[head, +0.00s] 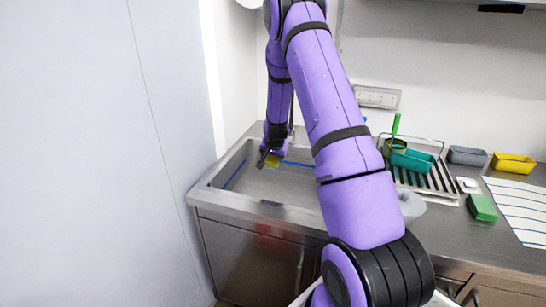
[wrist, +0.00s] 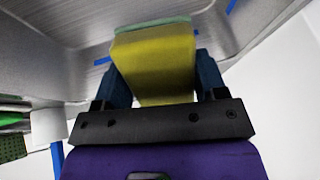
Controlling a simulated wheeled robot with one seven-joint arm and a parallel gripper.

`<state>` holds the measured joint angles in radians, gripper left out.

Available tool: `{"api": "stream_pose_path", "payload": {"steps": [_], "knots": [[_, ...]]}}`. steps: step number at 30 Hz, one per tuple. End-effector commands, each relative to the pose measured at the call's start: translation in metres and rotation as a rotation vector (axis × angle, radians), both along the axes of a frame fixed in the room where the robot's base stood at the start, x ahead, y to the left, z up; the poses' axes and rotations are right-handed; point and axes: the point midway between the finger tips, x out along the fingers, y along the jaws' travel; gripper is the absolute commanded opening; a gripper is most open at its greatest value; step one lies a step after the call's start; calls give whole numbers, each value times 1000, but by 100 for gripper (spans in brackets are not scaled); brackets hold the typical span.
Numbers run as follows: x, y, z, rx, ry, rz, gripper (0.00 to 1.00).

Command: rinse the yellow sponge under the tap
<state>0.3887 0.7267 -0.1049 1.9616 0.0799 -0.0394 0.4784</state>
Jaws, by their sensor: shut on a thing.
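The yellow sponge (wrist: 155,65) has a thin green layer at its far end. In the wrist view it sits between the two blue fingers of my gripper (wrist: 153,80), which is shut on it. In the head view my gripper (head: 268,160) is over the left part of the metal sink (head: 225,170), with the yellow sponge (head: 273,160) showing small below it. My purple arm crosses in front of the sink's right part. I cannot make out the tap clearly in the head view, and I see no water on the sponge.
A drying rack (head: 430,180) right of the sink holds a teal container (head: 411,160). A green block (head: 482,208), a grey tub (head: 467,155), a yellow tub (head: 513,163) and a striped cloth (head: 520,208) lie farther right. A tall white panel (head: 90,150) stands close on the left.

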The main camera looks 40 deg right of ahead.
Motion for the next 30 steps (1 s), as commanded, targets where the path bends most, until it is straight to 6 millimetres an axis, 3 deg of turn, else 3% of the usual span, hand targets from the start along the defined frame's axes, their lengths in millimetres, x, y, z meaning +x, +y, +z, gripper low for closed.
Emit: {"api": "stream_pose_path", "payload": {"steps": [11, 30], "knots": [[-5, -7, 0, 0, 0, 0, 39], [0, 0, 0, 0, 0, 0, 39]]}}
